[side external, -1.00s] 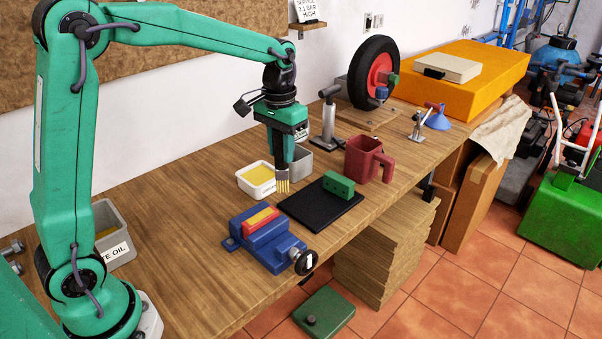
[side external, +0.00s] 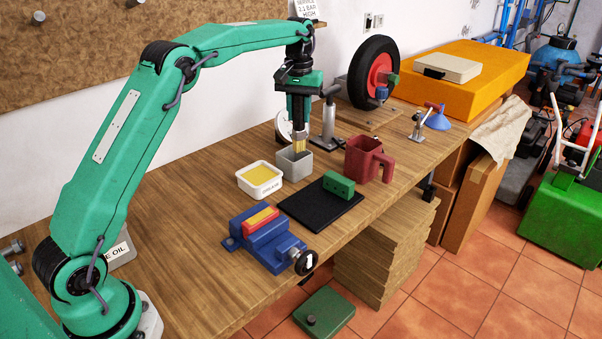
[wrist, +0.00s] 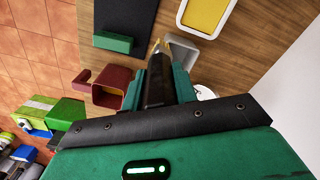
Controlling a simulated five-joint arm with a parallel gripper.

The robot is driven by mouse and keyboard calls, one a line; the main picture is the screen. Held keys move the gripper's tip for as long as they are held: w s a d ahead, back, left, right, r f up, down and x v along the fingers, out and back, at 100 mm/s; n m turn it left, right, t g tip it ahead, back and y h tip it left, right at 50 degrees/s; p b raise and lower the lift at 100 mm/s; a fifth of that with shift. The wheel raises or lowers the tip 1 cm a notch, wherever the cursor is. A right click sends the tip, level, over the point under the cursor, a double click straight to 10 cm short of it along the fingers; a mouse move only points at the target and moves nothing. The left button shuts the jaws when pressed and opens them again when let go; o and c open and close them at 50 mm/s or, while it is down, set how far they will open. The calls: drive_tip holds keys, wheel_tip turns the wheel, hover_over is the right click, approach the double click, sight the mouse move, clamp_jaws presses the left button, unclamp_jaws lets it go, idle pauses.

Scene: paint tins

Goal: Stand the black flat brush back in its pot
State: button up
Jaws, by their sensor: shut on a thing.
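My gripper (side external: 299,118) is shut on the black flat brush (side external: 299,145), which hangs upright with its pale yellow bristles down. The bristle end is at the open top of the grey square pot (side external: 293,168); I cannot tell whether the tips are just above the rim or slightly inside. In the wrist view, the brush's black body (wrist: 157,82) sits between the teal fingers of my gripper (wrist: 158,90). The grey pot (wrist: 184,54) shows partly behind the brush and fingers there.
A white tub of yellow stuff (side external: 260,190) stands left of the pot, and a dark red mug (side external: 362,160) right of it. A metal post (side external: 328,130) is behind. A black mat (side external: 305,209) with a green block (side external: 338,184) and a blue vice (side external: 262,243) lie in front.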

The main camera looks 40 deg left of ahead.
drive_tip(key=w+a+f+n, duration=0.1)
drive_tip(key=w+a+n, duration=0.1)
drive_tip(key=a, duration=0.4)
drive_tip(key=shift+w+f+n, duration=0.4)
drive_tip(key=shift+w, duration=0.45)
drive_tip(key=shift+d+f, duration=0.1)
drive_tip(key=shift+f, duration=2.4)
drive_tip(key=shift+f, duration=0.1)
drive_tip(key=shift+f, duration=2.2)
drive_tip(key=shift+f, duration=0.15)
